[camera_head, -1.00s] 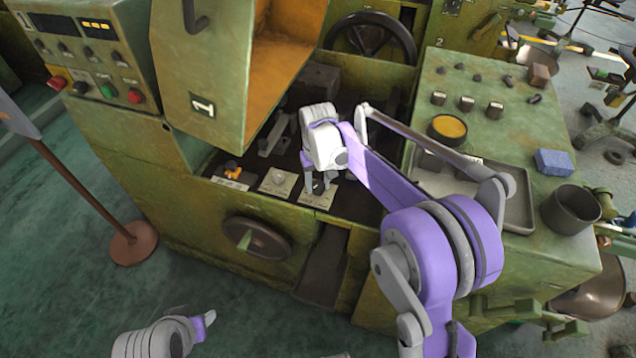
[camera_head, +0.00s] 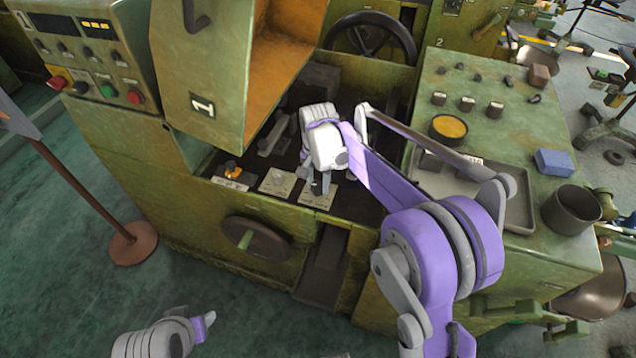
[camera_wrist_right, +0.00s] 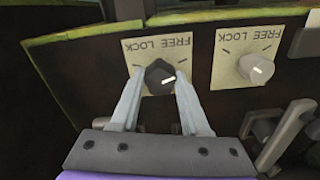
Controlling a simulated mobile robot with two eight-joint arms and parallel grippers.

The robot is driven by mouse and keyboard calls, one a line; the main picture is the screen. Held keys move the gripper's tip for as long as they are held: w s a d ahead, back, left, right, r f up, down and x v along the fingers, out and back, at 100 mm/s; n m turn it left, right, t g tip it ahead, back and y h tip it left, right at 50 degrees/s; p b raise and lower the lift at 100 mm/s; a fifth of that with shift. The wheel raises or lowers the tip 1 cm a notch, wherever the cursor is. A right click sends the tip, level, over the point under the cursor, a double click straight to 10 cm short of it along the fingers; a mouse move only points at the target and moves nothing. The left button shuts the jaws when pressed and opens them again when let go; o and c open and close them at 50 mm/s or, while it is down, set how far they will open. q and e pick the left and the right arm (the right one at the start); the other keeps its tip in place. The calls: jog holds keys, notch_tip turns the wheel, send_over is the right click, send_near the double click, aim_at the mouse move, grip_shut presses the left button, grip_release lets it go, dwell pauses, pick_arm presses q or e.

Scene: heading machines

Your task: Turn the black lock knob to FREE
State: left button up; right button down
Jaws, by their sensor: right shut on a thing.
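The black lock knob (camera_wrist_right: 158,77) sits on a pale plate (camera_wrist_right: 130,50) that reads FREE LOCK, upside down in the right wrist view. Its white pointer line points right and slightly up, toward the FREE side. My right gripper (camera_wrist_right: 160,84) is shut on the knob, one finger on each side. In the head view the right gripper (camera_head: 319,186) is over the rightmost plate (camera_head: 312,201) and mostly hides the knob. My left gripper (camera_head: 207,321) is at the lower left, away from the machine; its jaws are unclear.
A white knob (camera_wrist_right: 255,68) on a similar plate is close beside the right gripper. An orange knob (camera_head: 232,167) is farther left. A handwheel (camera_head: 257,238) is on the front below. A green guard (camera_head: 235,75) hangs above left.

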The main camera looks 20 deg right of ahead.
aim_at(318, 184)
jog(key=shift+m, duration=0.4)
jog(key=shift+c, duration=1.9)
grip_release()
notch_tip(318, 184, up, 11)
jog(key=shift+p, duration=0.45)
